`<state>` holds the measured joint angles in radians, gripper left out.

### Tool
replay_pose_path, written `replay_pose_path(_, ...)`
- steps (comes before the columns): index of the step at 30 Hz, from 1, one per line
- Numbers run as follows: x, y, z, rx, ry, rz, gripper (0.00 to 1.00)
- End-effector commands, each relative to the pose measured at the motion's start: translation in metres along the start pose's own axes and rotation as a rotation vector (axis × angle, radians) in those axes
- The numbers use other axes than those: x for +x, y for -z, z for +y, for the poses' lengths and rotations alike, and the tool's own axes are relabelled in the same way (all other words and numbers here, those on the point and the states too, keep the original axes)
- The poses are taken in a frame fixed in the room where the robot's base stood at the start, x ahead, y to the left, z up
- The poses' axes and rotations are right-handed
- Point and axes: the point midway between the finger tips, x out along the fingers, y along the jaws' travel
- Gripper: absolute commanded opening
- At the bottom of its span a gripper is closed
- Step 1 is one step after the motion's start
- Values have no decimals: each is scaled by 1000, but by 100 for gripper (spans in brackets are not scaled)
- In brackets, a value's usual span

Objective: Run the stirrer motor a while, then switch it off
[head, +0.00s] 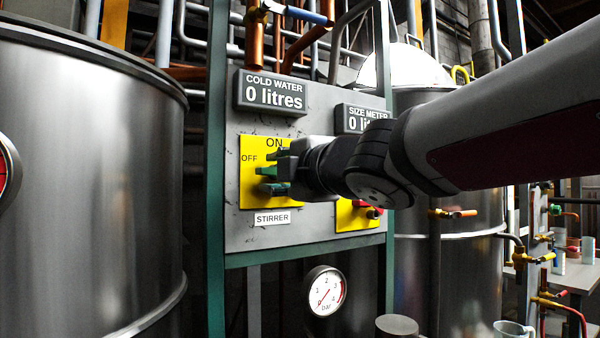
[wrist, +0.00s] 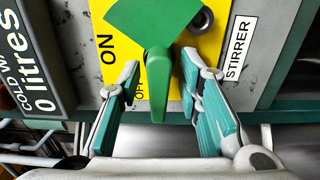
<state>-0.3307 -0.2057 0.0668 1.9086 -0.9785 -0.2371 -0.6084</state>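The stirrer switch (wrist: 158,85) is a green handle with a wide green fan-shaped part on a yellow plate (head: 249,188) marked ON and OFF. In the wrist view the handle's near end lies beside the OFF lettering; I cannot tell its setting for sure. A white STIRRER label (head: 272,218) is under the plate. My gripper (wrist: 160,62) is at the switch, its teal fingers on either side of the handle with gaps showing. In the head view my gripper (head: 268,172) covers much of the switch.
A COLD WATER display (head: 270,93) reads 0 litres above the plate. A second yellow plate (head: 350,216) with a red control is partly behind my arm. A large steel tank (head: 90,180) stands left, another right. A bar gauge (head: 325,291) hangs below the panel.

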Motion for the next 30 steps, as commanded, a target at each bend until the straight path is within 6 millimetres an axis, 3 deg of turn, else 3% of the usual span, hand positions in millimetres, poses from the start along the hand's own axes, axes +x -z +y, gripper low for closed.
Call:
replay_pose_path(8,0,1,0,1,-1,1,36)
replay_pose_path(13,-12,1,1,1,-3,2,36)
replay_pose_path(24,-82,2,1,1,-4,5,36)
replay_pose_path(30,-109,2,1,1,-2,3,36)
